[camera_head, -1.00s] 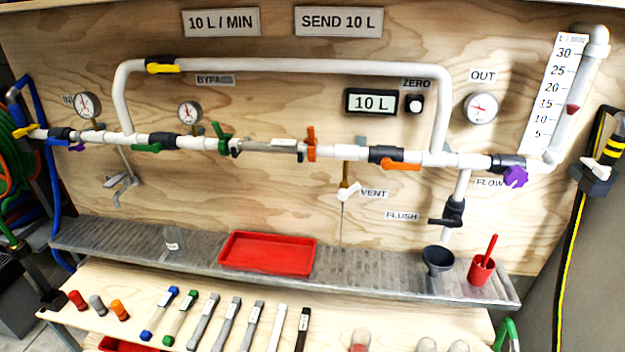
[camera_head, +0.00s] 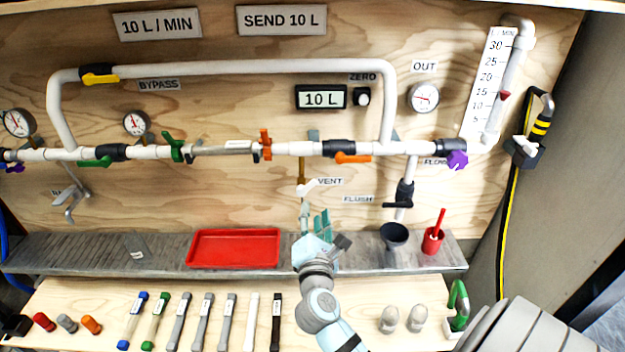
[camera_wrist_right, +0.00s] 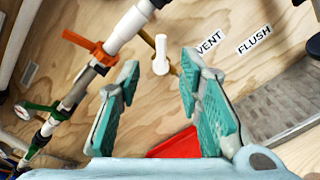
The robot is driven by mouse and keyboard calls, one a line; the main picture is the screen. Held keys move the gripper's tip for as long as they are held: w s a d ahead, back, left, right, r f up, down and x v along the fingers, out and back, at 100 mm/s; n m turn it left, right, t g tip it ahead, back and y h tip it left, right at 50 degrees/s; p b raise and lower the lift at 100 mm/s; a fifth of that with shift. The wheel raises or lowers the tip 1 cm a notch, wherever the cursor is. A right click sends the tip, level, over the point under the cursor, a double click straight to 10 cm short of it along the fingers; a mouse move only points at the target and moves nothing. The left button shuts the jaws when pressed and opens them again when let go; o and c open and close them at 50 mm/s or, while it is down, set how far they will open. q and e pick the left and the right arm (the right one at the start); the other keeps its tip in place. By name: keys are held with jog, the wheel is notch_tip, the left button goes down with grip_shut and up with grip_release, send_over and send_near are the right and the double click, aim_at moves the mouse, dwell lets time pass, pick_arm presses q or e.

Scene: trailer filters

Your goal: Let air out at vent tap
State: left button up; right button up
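The vent tap (camera_head: 304,189), with a white lever on a brass stem, hangs below the pipe beside the VENT label (camera_head: 330,182). In the right wrist view its white lever (camera_wrist_right: 161,54) points toward the camera and shows in the gap between the fingertips, apparently beyond them. My right gripper (camera_head: 313,214) is just below the tap in the head view. In the right wrist view the right gripper (camera_wrist_right: 160,78) is open and empty, with teal pads on both sides. The thin tube below the tap is partly hidden by the gripper. My left gripper is not in view.
The main pipe (camera_head: 295,148) with coloured valve handles runs above the gripper. The flush valve (camera_head: 402,194) and a dark funnel (camera_head: 394,236) are to the right. A red tray (camera_head: 236,249) lies left on the metal shelf. Several filter tools lie on the front bench.

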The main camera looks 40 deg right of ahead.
aim_at(312, 185)
jog(key=x, duration=1.2)
jog(key=shift+w+d+f+b, duration=0.1)
jog(key=shift+w+d+b, duration=0.1)
jog(key=shift+b, duration=0.2)
jog(key=shift+a, duration=0.1)
jog(key=shift+c, duration=0.4)
grip_shut()
